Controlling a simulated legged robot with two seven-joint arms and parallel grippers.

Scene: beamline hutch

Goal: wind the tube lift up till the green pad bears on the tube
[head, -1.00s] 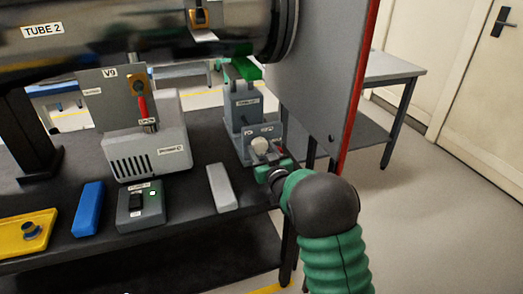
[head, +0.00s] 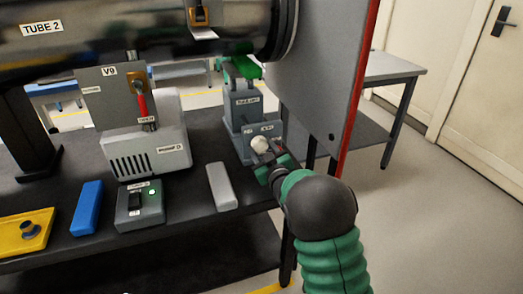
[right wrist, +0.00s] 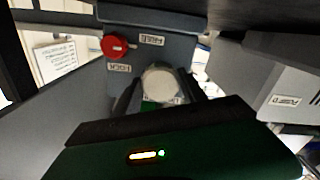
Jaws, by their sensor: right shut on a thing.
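The grey tube lift (head: 243,108) stands at the right end of the dark bench, under the dark, glossy tube (head: 120,38) labelled TUBE 2. Its green pad (head: 243,69) is just below the tube's underside; I cannot tell whether they touch. A pale round knob (head: 259,145) sits low on the lift's front, and shows in the right wrist view (right wrist: 160,85). My right gripper (head: 268,155) is shut on this knob, its fingers on either side. A red knob (right wrist: 115,46) is on the lift's face beside a label. My left gripper is not in view.
A grey pump-like box (head: 145,150) and a V9 panel with a red handle (head: 142,104) stand left of the lift. A switch box (head: 140,207), grey block (head: 221,187), blue block (head: 88,207) and yellow tray (head: 35,240) lie in front. A red-edged panel (head: 325,70) rises at right.

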